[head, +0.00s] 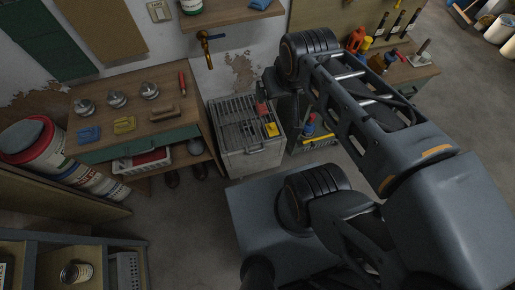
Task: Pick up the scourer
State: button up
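A small yellow block (271,129), which looks like the scourer, lies on the right part of the slatted top of the grey sink unit (255,162). It is too small to be sure what it is. A small red thing (262,108) is just behind it. My gripper (268,88) is over the back right of the sink unit, near the red thing and apart from the yellow block. It is dark and small, partly merged with my wrist, and its fingers cannot be made out.
A wooden bench (150,137) at left holds metal pots, a blue piece (89,134), a yellow piece (124,125) and a red-handled tool (182,83). A brass tap (207,44) juts from the wall above the sink unit. A crate with bottles (309,130) stands right of it.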

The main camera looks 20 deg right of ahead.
aim_at(272, 128)
jog(key=k, duration=1.15)
jog(key=u, duration=0.85)
jog(key=i, duration=1.55)
jog(key=z, duration=0.85)
jog(key=i, duration=0.25)
jog(key=z, duration=0.35)
